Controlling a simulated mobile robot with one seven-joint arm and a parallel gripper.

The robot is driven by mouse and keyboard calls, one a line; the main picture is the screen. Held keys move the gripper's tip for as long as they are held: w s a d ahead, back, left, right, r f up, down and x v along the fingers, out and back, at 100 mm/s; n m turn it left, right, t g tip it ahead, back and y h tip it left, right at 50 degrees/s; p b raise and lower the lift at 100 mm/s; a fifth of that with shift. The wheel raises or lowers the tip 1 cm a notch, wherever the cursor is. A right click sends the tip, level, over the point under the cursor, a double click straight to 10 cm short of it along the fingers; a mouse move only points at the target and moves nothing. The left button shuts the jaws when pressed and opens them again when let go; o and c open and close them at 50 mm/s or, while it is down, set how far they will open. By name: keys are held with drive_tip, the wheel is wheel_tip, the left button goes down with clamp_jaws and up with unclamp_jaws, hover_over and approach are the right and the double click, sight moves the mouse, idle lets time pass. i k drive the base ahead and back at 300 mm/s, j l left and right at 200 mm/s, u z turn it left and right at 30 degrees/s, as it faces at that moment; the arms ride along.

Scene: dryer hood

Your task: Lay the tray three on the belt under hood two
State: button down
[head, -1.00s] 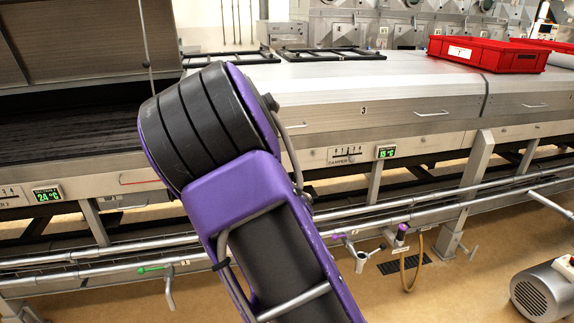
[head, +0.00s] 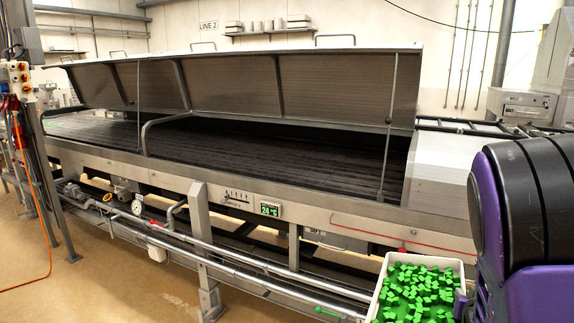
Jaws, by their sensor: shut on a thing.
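A white tray (head: 453,264) filled with small green cubes (head: 415,290) shows at the bottom right of the head view, level or nearly so. A small purple part of my gripper (head: 460,303) shows at the tray's right edge and is shut on it; the fingertips are mostly hidden. The tray is in front of the dryer's near side, outside it. A long hood (head: 230,82) stands raised, with the dark slatted belt (head: 250,150) bare under it. No number on this hood can be read.
My purple and black arm covers the right edge. The dryer's steel front rim (head: 330,212) and a thin upright strut (head: 388,130) border the opening. Pipes (head: 250,278) run along the front below. A closed cover (head: 440,165) lies to the right.

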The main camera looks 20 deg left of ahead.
sight(277, 167)
drive_tip(key=i+j+u, duration=0.15)
drive_tip(key=j, duration=0.55)
drive_tip(key=i+j+u, duration=0.15)
drive_tip(key=i+j, duration=0.25)
drive_tip(key=j, duration=0.2)
drive_tip(key=i+j+u, duration=0.2)
drive_tip(key=j, duration=0.45)
drive_tip(key=i+j+u, duration=0.15)
drive_tip(key=i+j, duration=0.3)
drive_tip(key=i+j+u, duration=0.15)
drive_tip(key=i+j, duration=0.25)
drive_tip(key=j, duration=0.2)
